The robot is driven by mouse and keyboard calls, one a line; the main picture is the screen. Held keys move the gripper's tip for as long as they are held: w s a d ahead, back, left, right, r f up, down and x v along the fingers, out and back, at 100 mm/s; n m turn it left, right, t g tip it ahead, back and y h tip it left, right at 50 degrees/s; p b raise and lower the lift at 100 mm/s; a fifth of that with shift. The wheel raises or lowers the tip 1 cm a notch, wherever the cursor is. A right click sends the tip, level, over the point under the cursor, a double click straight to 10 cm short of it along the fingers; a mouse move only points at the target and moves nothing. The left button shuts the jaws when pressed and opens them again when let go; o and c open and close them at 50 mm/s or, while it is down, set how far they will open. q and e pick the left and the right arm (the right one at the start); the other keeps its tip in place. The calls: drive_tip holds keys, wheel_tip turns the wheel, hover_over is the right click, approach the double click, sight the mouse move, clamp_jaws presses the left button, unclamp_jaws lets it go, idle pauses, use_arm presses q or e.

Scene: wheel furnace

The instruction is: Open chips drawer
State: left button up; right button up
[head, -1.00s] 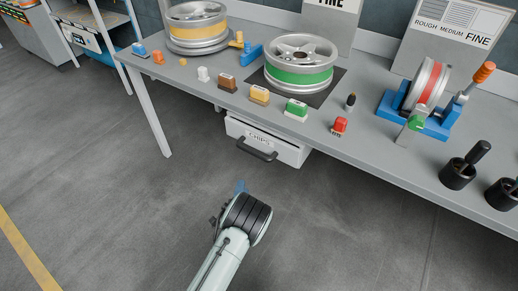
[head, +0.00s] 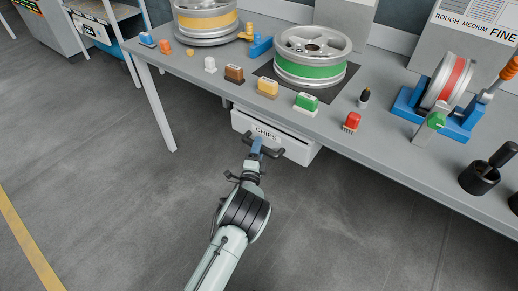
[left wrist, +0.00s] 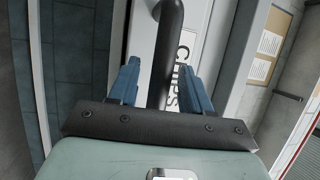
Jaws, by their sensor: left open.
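The chips drawer (head: 297,150) is a white drawer under the grey workbench, with a "CHIPS" label and a dark bar handle (head: 277,153) on its front. Its front also shows in the left wrist view (left wrist: 196,30), turned sideways. My left gripper (head: 256,146) is at the handle, in front of the drawer. In the left wrist view its blue fingers (left wrist: 161,88) are apart, with the dark handle bar (left wrist: 170,50) between them. I cannot tell whether either finger touches the bar. The drawer looks shut or nearly so. My right gripper is not in view.
The grey workbench (head: 385,150) overhangs the drawer. Wheels with a green band (head: 310,72) and a yellow band (head: 208,22) stand on it, with several small coloured blocks along the front edge. A bench leg (head: 157,110) stands left. The floor in front is clear.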

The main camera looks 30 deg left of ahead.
use_arm(q)
drive_tip(key=shift+w, duration=0.2)
clamp_jaws()
drive_tip(key=shift+s, duration=0.2)
